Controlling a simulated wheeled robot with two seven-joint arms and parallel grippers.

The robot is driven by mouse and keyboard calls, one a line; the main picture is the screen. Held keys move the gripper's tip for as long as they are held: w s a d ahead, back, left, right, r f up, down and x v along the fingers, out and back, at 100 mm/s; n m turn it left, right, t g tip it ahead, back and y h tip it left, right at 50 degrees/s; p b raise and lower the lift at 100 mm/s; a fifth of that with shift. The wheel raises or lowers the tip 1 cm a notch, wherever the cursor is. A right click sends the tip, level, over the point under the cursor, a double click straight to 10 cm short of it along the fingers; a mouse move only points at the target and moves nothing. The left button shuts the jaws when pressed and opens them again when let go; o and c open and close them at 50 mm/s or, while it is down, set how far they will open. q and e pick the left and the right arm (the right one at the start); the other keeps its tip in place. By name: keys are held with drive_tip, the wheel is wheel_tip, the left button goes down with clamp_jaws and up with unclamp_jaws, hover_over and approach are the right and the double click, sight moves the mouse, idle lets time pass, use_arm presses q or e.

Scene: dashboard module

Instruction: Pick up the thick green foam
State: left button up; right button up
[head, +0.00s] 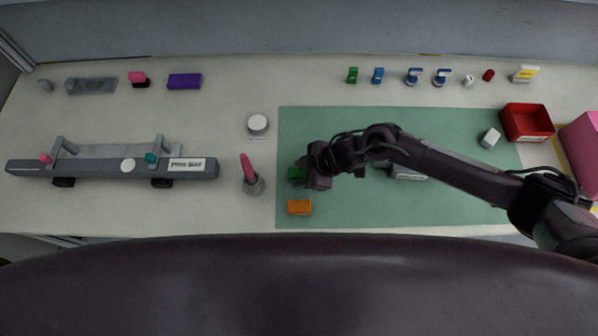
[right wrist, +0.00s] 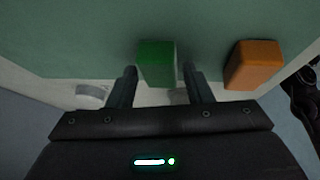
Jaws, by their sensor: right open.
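The thick green foam (head: 295,174) is a green block on the left part of the green mat (head: 400,213). My right gripper (head: 309,176) is over it in the head view and hides part of it. In the right wrist view the green foam (right wrist: 157,63) lies between the two open fingers (right wrist: 160,85), with its far end reaching past the fingertips. I cannot tell whether either finger touches it. My left gripper is not in view.
An orange block (head: 299,207) lies close beside the green foam. A pink-tipped tool in a grey holder (head: 253,184) stands just left of the mat. A grey part (head: 408,173) is partly hidden under my right arm. A red bin (head: 527,123) stands at the right.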

drive_tip(key=c, duration=0.8)
drive_tip(key=shift+o, duration=0.2)
drive_tip(key=shift+r, duration=0.1)
